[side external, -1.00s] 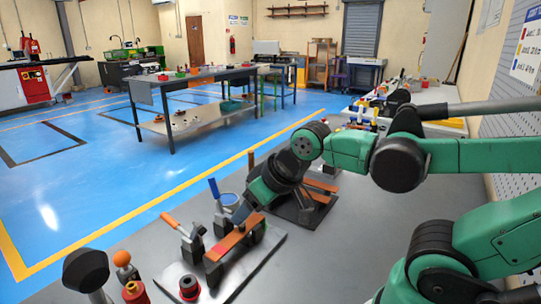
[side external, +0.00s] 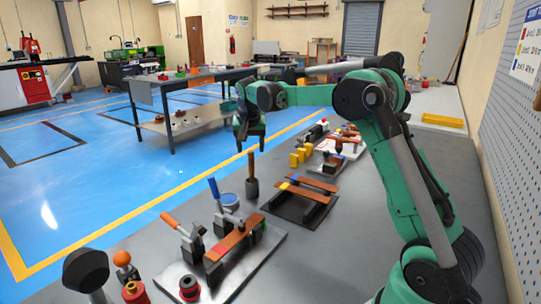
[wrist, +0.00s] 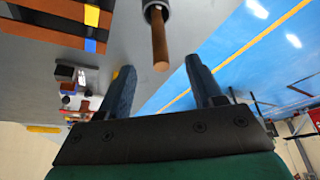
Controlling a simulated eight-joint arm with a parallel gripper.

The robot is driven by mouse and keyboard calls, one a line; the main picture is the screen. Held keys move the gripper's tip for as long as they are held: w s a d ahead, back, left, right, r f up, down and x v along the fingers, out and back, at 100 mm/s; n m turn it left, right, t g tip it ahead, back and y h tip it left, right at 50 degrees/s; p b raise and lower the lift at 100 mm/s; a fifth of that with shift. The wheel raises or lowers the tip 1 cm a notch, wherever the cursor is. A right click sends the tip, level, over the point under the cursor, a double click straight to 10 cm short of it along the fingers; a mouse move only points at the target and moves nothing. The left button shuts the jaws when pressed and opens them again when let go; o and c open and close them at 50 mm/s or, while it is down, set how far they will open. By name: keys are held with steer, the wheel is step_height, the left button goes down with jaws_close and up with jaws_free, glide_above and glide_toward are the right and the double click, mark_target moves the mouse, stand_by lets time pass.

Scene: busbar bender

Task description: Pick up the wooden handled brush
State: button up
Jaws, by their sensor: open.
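The wooden handled brush (side external: 251,168) stands upright on the grey bench near its far-left edge, brown handle up and dark head down. In the wrist view its handle (wrist: 160,42) points toward my gripper, with its end between and just ahead of the fingertips; the head is mostly cut off by the top edge. My gripper (side external: 249,148) points down, directly over the handle. Its two fingers (wrist: 159,68) are spread apart with nothing held between them.
A black stand with copper bars (side external: 305,196) lies right of the brush. Yellow blocks (side external: 298,156) stand behind. Bare bench lies around the brush.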

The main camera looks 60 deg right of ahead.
mark_target(251, 153)
steer(key=x, duration=0.5)
jaws_close()
